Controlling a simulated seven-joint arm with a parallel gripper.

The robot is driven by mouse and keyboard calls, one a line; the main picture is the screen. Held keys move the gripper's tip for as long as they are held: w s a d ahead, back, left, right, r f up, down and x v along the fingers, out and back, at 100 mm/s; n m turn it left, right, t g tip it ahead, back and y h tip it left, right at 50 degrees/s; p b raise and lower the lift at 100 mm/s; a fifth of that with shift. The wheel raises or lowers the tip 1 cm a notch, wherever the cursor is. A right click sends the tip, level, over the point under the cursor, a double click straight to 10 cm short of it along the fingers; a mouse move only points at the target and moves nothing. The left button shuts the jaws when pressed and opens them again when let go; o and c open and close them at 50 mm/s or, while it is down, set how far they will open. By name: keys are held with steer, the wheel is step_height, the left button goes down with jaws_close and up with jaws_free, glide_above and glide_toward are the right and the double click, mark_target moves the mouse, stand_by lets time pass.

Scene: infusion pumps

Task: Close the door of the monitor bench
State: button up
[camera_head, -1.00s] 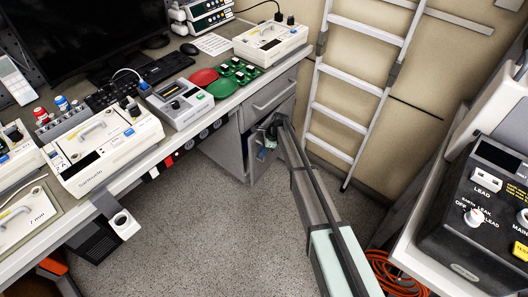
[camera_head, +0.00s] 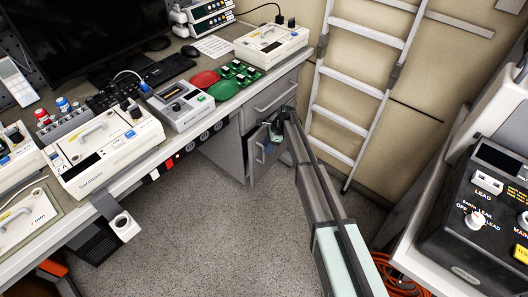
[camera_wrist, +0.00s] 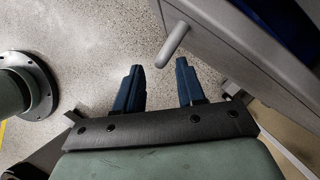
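The monitor bench (camera_head: 150,158) runs along the left in the head view. Its grey cabinet door (camera_head: 258,163) is under the drawer at the bench's right end and appears to stand ajar; how far is hard to tell. In the wrist view a grey panel with a rounded bar handle (camera_wrist: 173,45) fills the upper right. My gripper (camera_wrist: 159,72) has its two blue fingers apart with nothing between them. The handle lies just beyond the fingertips, with a visible gap. In the head view my gripper (camera_head: 272,134) is beside the door, partly hidden by my arm.
A closed-looking drawer (camera_head: 270,96) is above the door. A ladder (camera_head: 340,118) leans on the wall to the right. A second bench with a black tester (camera_head: 475,225) stands at the right. Orange cable (camera_head: 398,280) lies on the floor. The speckled floor (camera_head: 215,235) between the benches is clear.

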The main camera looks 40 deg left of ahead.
steer(key=v, duration=0.8)
steer(key=shift+c, duration=0.2)
